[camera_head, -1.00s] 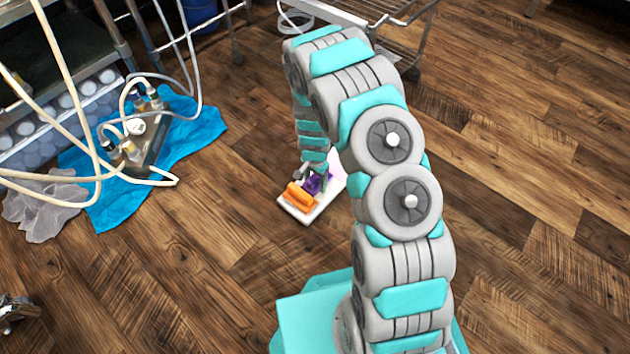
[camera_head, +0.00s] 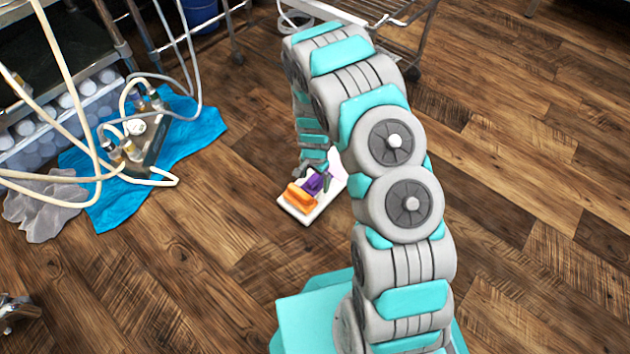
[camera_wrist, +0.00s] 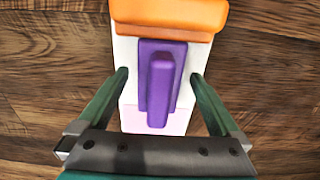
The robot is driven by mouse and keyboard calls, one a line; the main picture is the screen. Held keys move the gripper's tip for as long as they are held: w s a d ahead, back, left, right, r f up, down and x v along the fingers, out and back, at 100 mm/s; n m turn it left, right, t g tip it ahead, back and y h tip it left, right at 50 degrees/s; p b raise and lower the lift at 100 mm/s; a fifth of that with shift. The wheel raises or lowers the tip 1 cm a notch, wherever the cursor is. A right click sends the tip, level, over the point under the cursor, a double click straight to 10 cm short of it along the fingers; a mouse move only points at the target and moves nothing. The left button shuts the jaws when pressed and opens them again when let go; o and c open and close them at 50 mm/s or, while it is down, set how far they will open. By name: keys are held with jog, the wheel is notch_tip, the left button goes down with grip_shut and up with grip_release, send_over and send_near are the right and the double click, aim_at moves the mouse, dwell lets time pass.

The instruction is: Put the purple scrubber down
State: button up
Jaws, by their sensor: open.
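The purple scrubber (camera_wrist: 162,83) lies on a white tray (camera_wrist: 128,118) on the floor, just below an orange scrubber (camera_wrist: 168,14) in the wrist view. In the head view the purple scrubber (camera_head: 314,184) is partly covered by my gripper, with the orange one (camera_head: 300,197) in front of it. My gripper (camera_wrist: 160,74) is open, one finger on each side of the purple scrubber, with gaps between fingers and scrubber. In the head view my gripper (camera_head: 314,176) is low over the tray (camera_head: 297,208).
At the left, a blue cloth (camera_head: 195,127) lies under a metal fitting with hoses (camera_head: 160,182). A grey cloth (camera_head: 42,208) lies beside it. A wheeled metal rack (camera_head: 395,55) stands behind my arm. The wooden floor (camera_head: 540,200) at the right is clear.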

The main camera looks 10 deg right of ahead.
notch_tip(320, 180, up, 10)
jog(key=shift+w+r+p, duration=0.1)
jog(key=shift+p, duration=0.4)
jog(key=shift+s+r, duration=0.2)
jog(key=shift+r, duration=0.5)
notch_tip(320, 180, up, 10)
jog(key=n, duration=0.2)
send_over(315, 176)
jog(key=s, duration=0.5)
jog(key=s+r+n, duration=0.3)
jog(key=s+r, duration=0.5)
jog(key=r, duration=0.2)
jog(key=s+r+n+g, duration=0.1)
jog(key=s+r+n, duration=0.2)
jog(key=s, duration=0.8)
jog(key=s+r+n, duration=0.2)
jog(key=s+r, duration=0.5)
jog(key=s, duration=0.3)
jog(key=shift+s+d+n+g, duration=0.35)
jog(key=shift+d+n+g, duration=0.05)
